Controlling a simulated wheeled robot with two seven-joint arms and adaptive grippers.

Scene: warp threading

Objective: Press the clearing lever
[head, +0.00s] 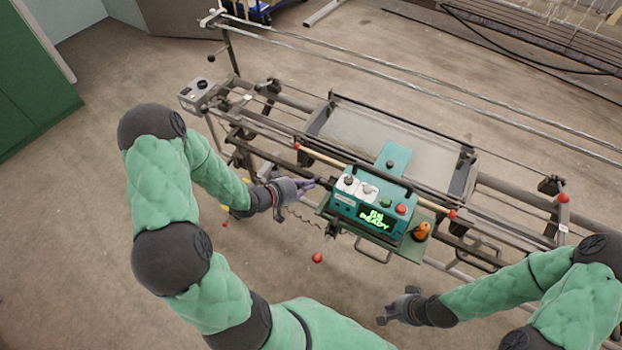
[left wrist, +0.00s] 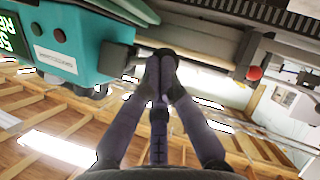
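The teal control box (head: 372,205) sits on the loom's front, with green display text that seems to read "READY" and a row of buttons. A lever with a red ball knob (head: 317,257) hangs below its left side; I cannot tell whether this is the clearing lever. My left gripper (head: 314,183) is beside the box's left end, above that knob. In the left wrist view its fingers (left wrist: 160,65) are together, tips near a dark part, with nothing clearly held. The box (left wrist: 85,45) is close on the left there. My right gripper (head: 384,310) hangs over the floor in front; its fingers are unclear.
The loom frame (head: 400,140) has long rails and a red-and-wood rod with red end balls (head: 453,214). An orange object (head: 422,231) stands right of the box. A small grey box (head: 198,93) is at the frame's left end. The floor in front is clear.

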